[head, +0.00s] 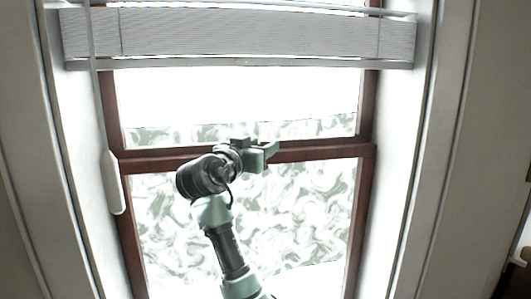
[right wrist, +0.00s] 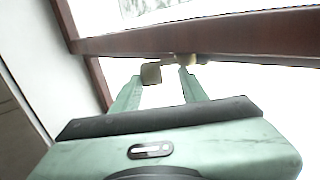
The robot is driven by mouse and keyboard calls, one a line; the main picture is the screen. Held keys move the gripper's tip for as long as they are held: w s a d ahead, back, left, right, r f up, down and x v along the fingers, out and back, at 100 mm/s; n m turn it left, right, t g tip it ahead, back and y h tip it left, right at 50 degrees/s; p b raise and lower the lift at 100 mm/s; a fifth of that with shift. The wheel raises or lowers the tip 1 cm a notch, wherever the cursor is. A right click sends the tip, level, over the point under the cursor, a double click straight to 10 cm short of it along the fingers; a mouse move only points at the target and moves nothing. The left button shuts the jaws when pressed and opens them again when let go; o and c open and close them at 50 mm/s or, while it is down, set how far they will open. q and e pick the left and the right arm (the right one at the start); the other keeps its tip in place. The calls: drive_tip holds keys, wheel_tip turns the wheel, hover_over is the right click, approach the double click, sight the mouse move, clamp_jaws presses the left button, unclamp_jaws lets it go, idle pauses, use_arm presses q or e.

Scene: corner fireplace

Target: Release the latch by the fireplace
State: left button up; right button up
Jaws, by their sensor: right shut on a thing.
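A small pale latch (right wrist: 172,59) sits on the brown middle rail (head: 325,150) of a sash window, seen in the right wrist view. My right gripper (head: 266,150) is at this rail in the head view. In the right wrist view its two green fingers (right wrist: 168,72) reach up to the rail and are shut on the latch, with a dark pad at the left fingertip. The gripper hides the latch in the head view. My left gripper is not in view. No fireplace shows.
A grey pleated blind (head: 240,35) hangs across the top of the window. A white oblong fitting (head: 114,182) with a cord is on the left side. Patterned glass (head: 310,215) fills the lower pane. Pale window reveals stand on both sides.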

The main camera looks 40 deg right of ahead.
drive_tip(key=m+g, duration=0.1)
drive_tip(key=m+g+b, duration=0.1)
drive_tip(key=a+g+h, duration=0.1)
drive_tip(key=g, duration=0.1)
drive_tip(key=shift+w+a+m, duration=0.1)
drive_tip(key=shift+w+m, duration=0.15)
drive_tip(key=shift+m, duration=0.15)
drive_tip(key=g, duration=0.1)
drive_tip(key=m+g, duration=0.1)
drive_tip(key=shift+w+a+r+m+g, duration=0.15)
drive_tip(key=shift+a+m+g, duration=0.15)
drive_tip(key=shift+g, duration=0.1)
drive_tip(key=m+g, duration=0.2)
drive_tip(key=g, duration=0.1)
drive_tip(key=shift+w+a+r+p, duration=0.1)
drive_tip(key=shift+w+a+p, duration=0.1)
drive_tip(key=shift+p, duration=0.15)
drive_tip(key=g, duration=0.1)
drive_tip(key=m+g+p, duration=0.2)
drive_tip(key=shift+w+a+y, duration=0.25)
drive_tip(key=shift+w+y, duration=0.05)
drive_tip(key=shift+y, duration=0.1)
drive_tip(key=shift+f+g, duration=0.2)
drive_tip(key=shift+g, duration=0.2)
